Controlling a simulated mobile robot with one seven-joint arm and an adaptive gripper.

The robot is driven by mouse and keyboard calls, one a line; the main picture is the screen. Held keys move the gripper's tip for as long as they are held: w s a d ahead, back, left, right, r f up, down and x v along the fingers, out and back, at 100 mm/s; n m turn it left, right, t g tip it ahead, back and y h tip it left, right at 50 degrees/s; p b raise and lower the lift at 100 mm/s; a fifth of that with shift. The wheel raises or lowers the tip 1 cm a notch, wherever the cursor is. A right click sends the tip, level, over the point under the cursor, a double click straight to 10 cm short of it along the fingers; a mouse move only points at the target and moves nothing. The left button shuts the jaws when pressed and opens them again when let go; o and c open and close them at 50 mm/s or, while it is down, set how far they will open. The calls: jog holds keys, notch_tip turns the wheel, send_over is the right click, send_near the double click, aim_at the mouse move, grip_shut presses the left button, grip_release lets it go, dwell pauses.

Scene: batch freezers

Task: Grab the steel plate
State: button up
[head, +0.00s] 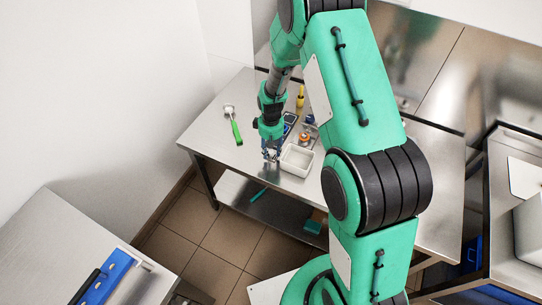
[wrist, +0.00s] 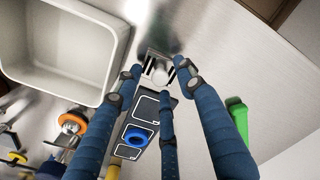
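A small, squarish metal piece, which looks like the steel plate (wrist: 150,70), lies on the steel worktop in the wrist view. A pale round part shows at its middle. My gripper (wrist: 158,76) has three blue fingers, spread apart around the piece. I cannot tell whether any fingertip touches it. In the head view my gripper (head: 270,155) points down at the worktop's front part, just left of the white tub (head: 297,171). The plate is not clear there, as the fingers cover that spot.
The white tub's rim is close to the fingers in the wrist view (wrist: 96,100). A dark panelled board with a blue ring (wrist: 137,136) lies under the fingers. An orange-ringed item (wrist: 72,124) and a green-handled tool (head: 236,132) lie nearby.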

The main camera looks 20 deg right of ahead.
aim_at(271, 151)
jog(key=shift+c, duration=0.3)
grip_shut()
jog(key=shift+r, duration=0.15)
notch_tip(271, 151, up, 10)
jog(key=p, duration=0.1)
dwell(0.6)
dwell(0.5)
